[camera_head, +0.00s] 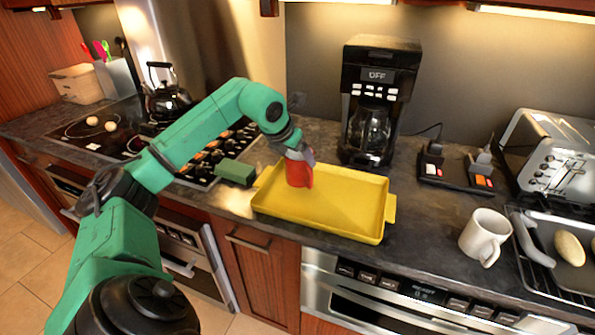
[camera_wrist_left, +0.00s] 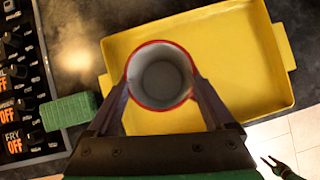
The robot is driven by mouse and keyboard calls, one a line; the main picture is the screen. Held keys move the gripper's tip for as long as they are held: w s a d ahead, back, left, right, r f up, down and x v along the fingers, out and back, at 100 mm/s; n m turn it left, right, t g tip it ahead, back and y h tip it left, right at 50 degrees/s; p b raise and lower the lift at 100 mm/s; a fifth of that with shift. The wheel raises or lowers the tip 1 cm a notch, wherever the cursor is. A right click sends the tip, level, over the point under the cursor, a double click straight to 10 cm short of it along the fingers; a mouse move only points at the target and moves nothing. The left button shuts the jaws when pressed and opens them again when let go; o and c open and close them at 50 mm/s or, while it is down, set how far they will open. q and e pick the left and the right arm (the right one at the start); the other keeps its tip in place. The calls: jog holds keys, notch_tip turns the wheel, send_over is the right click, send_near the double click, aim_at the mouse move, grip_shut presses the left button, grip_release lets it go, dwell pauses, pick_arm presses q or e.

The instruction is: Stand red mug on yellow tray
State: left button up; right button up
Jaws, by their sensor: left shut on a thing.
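The red mug (camera_head: 299,170) is upright at the back left part of the yellow tray (camera_head: 340,213). In the wrist view the red mug (camera_wrist_left: 161,75) shows from above, with a red rim and a pale, empty inside, over the left part of the yellow tray (camera_wrist_left: 240,60). My left gripper (camera_head: 297,152) has its fingers on both sides of the mug and is shut on it. The left gripper also shows in the wrist view (camera_wrist_left: 162,90). I cannot tell whether the mug's base touches the tray.
A green block (camera_head: 235,172) lies left of the tray, near the stove knobs. A coffee maker (camera_head: 378,100) stands behind the tray. A white mug (camera_head: 485,236) and a toaster (camera_head: 550,155) are to the right. The rest of the tray is clear.

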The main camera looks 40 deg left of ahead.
aim_at(298, 167)
pick_arm(q)
notch_tip(298, 167, down, 4)
jog(key=shift+d+r, duration=0.15)
jog(key=shift+r, duration=0.1)
jog(key=shift+f, duration=0.15)
jog(key=o, duration=1.5)
jog(key=shift+c, duration=0.2)
jog(key=a+b+v, duration=0.1)
jog(key=b+v, duration=0.2)
jog(key=v, duration=0.9)
jog(key=shift+d+r, duration=0.25)
jog(key=shift+d, duration=0.15)
pick_arm(e)
notch_tip(298, 167, down, 4)
jog(key=shift+s+a+r, duration=0.1)
jog(key=shift+a+r, duration=0.05)
jog(key=shift+r, duration=0.1)
pick_arm(q)
jog(key=shift+f, duration=0.1)
